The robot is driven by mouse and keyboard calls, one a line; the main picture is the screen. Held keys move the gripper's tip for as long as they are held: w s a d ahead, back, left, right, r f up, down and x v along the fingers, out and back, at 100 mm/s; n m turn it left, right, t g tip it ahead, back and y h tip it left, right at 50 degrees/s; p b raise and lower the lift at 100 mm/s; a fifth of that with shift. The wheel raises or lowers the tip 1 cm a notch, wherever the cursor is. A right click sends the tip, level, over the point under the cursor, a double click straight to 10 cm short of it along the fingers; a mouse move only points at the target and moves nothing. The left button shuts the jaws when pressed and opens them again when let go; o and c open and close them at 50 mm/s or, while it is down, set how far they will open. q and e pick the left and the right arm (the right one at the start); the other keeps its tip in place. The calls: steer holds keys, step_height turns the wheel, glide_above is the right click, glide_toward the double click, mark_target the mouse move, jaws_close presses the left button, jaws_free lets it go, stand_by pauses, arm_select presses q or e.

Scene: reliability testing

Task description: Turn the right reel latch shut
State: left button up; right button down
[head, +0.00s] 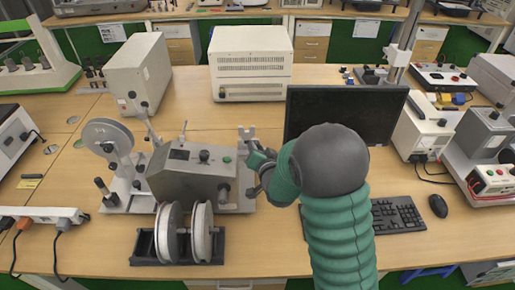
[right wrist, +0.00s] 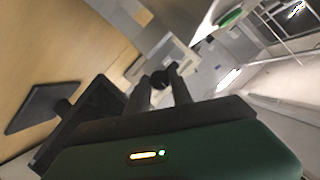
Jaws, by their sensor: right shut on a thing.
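A grey bench machine (head: 195,178) with knobs on its top stands left of my right arm. A light forked bracket (head: 247,132) stands at its right side. My right gripper (head: 256,170) is at the machine's right end, partly hidden by my own wrist. In the right wrist view, my right gripper (right wrist: 164,75) is shut on a small dark round knob (right wrist: 160,80), which seems to be the right reel latch. A light grey part (right wrist: 178,54) lies just beyond it. The latch's turn angle cannot be told. My left gripper is not in view.
Two upright reels (head: 201,232) stand in front of the machine, and another reel (head: 108,136) stands at its left. A black monitor (head: 345,110) is close behind my right arm. A keyboard (head: 397,215) and mouse (head: 438,206) lie to the right.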

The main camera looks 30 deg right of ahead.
steer(key=shift+s+a+f, duration=0.15)
steer(key=shift+f, duration=0.25)
steer(key=c, duration=1.4)
jaws_free()
steer(key=shift+r, duration=0.1)
steer(key=p+v, duration=1.6)
steer(key=p, duration=0.7)
steer(key=shift+s+r+p, duration=0.2)
steer(key=shift+r+p, duration=0.05)
steer(key=shift+p, duration=0.05)
